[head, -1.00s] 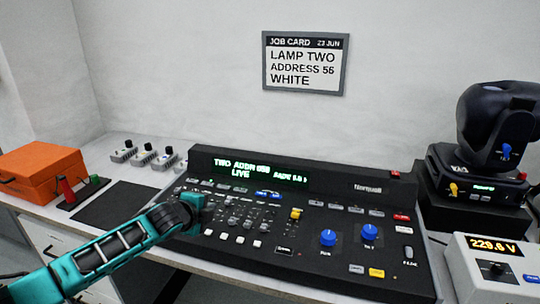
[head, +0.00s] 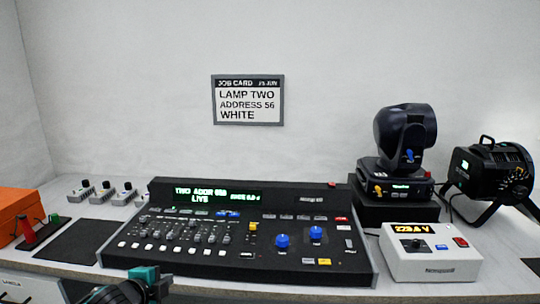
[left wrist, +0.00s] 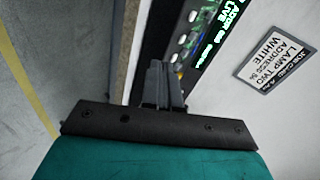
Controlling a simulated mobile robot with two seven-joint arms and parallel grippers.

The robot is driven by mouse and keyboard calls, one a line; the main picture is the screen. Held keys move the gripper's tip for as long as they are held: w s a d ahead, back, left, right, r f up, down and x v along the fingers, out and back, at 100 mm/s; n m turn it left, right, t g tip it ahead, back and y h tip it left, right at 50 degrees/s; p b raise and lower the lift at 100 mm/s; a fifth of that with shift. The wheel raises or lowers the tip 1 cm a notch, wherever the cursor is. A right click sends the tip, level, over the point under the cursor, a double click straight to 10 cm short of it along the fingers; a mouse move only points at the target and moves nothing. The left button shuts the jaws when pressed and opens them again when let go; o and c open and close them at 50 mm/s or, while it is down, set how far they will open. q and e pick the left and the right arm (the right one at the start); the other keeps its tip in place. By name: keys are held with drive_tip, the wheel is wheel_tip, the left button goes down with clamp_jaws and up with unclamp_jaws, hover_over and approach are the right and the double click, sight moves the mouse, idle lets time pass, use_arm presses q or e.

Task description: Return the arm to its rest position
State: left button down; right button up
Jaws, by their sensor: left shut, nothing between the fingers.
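My left gripper (head: 150,280) is low at the bottom edge of the head view, in front of the lighting console (head: 345,270) and clear of its controls. In the left wrist view its two grey fingers (left wrist: 160,82) are together with nothing between them. Most of my left arm is out of the head view. The console's green display (head: 212,198) reads TWO ADDR with a blurred number, and LIVE below. The job card (head: 248,100) on the wall reads LAMP TWO, ADDRESS 56, WHITE. My right gripper is not in view.
An orange case (head: 18,212) and a dark mat (head: 78,242) are left of the console. A white meter box (head: 432,262), a moving-head lamp (head: 404,140) and a black par can (head: 490,175) are at right. The bench's front edge runs below the console.

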use_arm(q)
drive_tip(key=s+d+f+n+h, duration=0.2)
drive_tip(key=s+d+f+n, duration=0.55)
drive_tip(key=s+d, duration=0.4)
drive_tip(key=s+a+f+n+y, duration=0.1)
drive_tip(key=s+n, duration=0.3)
drive_tip(key=s, duration=0.4)
drive_tip(key=s+a+f+n, duration=0.2)
drive_tip(key=s+n, duration=0.2)
drive_tip(key=s, duration=0.4)
drive_tip(key=shift+s+a+f+g+y, duration=0.2)
drive_tip(key=shift+s+f+g+y, duration=0.05)
drive_tip(key=shift+s+g+y, duration=0.15)
